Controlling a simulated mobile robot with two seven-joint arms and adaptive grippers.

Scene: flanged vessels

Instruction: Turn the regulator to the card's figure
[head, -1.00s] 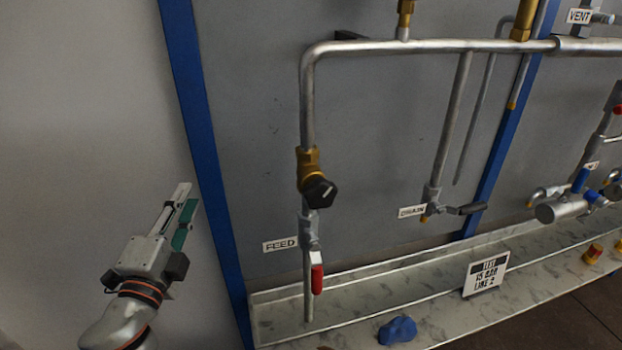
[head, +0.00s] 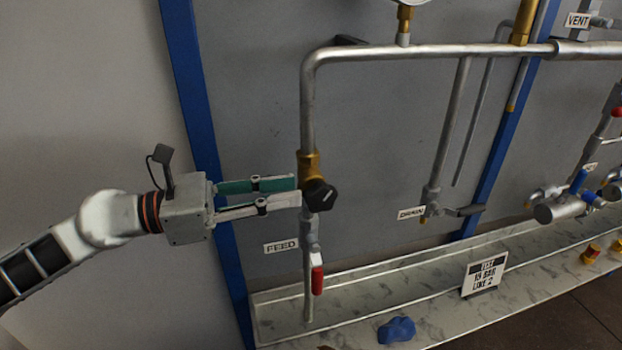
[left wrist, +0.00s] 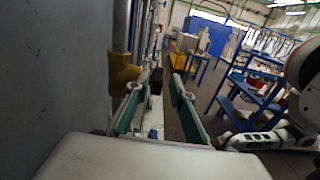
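The regulator is a brass body (head: 309,164) with a black knob (head: 320,194) on the vertical feed pipe. A pale mark shows on the knob's face. My left gripper (head: 298,190) points right, its fingers apart and its tips just left of the knob. In the left wrist view the brass body (left wrist: 122,72) is left of the fingers, and the dark knob (left wrist: 156,81) shows beyond and between them. I see no grip on it. The card (head: 485,273) stands on the ledge and reads TEST, a BAR figure that looks like 15, and LINE 2. My right gripper is not in view.
A red-handled valve (head: 317,280) hangs below the regulator beside the FEED label (head: 281,247). A drain valve (head: 432,205) is to the right. A gauge (head: 405,2) is cut off at the top. A blue lump (head: 397,330) lies on the ledge.

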